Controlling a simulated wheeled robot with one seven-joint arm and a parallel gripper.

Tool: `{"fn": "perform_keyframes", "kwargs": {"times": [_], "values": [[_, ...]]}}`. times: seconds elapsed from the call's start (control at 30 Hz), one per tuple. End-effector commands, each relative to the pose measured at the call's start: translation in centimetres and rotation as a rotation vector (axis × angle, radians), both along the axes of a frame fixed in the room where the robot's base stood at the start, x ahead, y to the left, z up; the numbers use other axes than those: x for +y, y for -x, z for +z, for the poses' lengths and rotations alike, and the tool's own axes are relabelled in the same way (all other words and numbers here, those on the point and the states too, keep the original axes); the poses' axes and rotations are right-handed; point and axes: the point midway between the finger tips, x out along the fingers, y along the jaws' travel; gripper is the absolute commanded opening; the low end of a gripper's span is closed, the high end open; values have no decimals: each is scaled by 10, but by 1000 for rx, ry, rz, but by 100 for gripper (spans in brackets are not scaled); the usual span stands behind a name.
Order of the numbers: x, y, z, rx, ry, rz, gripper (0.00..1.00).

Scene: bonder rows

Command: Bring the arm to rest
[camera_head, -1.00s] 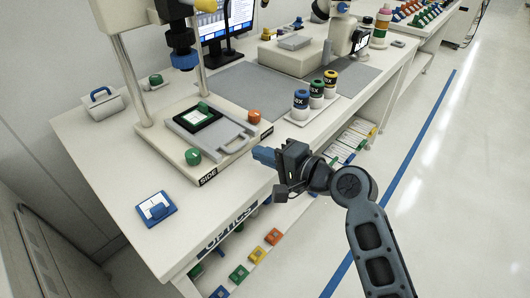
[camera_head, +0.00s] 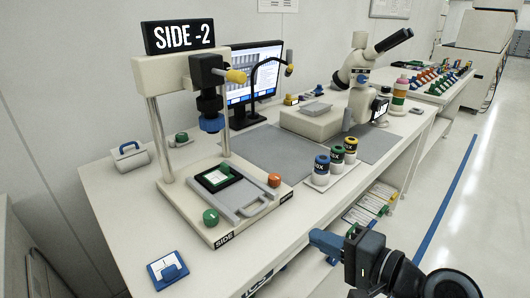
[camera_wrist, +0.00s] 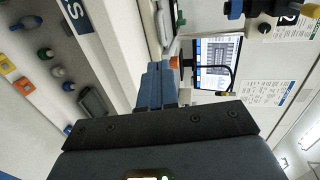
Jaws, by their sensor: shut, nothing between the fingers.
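My gripper (camera_head: 325,243) shows at the lower right in the head view, beyond the front edge of the bench (camera_head: 130,225). Its blue fingers are together and nothing is between them. In the wrist view the shut blue fingers (camera_wrist: 156,85) point towards the bench and the monitor (camera_wrist: 217,62). My gripper is apart from the bench and everything on it. Most of my arm is out of the head view.
The side-view station (camera_head: 225,205) with green and orange knobs stands near the bench's front edge. Several labelled bottles (camera_head: 321,168) and a microscope (camera_head: 362,75) stand farther right. A blue-framed card (camera_head: 168,270) lies at the near corner. The aisle floor (camera_head: 478,215) at right is clear.

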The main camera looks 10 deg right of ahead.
Motion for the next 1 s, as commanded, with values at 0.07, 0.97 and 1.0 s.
{"fn": "perform_keyframes", "kwargs": {"times": [0.07, 0.97, 1.0], "values": [[0, 8, -9, 2, 19, -18, 0], [-58, 297, -67, -234, 1092, -250, 0], [-59, 309, -60, -258, 1146, -238, 0]]}}
